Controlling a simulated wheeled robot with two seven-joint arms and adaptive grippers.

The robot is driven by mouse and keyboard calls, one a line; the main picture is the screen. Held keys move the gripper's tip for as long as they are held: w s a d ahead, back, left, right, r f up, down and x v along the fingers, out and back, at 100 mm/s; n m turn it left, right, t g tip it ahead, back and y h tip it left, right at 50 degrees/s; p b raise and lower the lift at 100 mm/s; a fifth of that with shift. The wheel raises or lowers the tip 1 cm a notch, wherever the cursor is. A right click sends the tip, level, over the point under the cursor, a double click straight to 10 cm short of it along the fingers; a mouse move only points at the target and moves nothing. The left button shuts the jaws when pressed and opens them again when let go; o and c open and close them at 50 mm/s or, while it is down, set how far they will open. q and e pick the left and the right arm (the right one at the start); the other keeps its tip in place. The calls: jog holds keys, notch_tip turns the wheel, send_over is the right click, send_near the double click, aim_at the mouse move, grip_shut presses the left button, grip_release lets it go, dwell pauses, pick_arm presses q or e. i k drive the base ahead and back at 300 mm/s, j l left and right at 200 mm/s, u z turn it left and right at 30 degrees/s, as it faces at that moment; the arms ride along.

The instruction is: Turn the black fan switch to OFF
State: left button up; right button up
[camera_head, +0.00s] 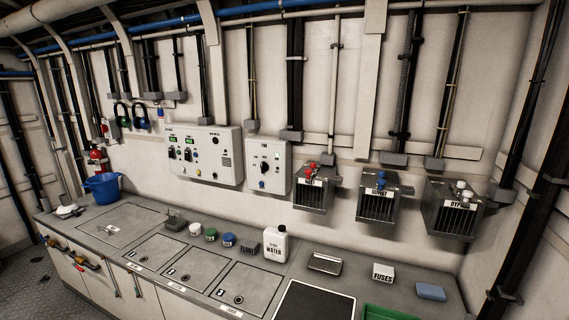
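A white control box (281,153) is mounted on the wall near the middle of the view; the lettering at its top is too small to read surely. A small black rotary switch (264,169) sits on its face, with a blue knob (262,183) below it. I cannot read which setting the black switch points to. A wider white panel (224,175) hangs to its left with several small black switches, lights and a gauge-like dark dial. Neither of my grippers is in the head view.
A grey counter with hatches runs below the boxes. Several grey vented units, including one (377,206), hang at right.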

aim_at(264, 166)
jog(key=i+j+z, duration=0.45)
jog(key=i+j, duration=0.15)
jog(key=j, duration=0.3)
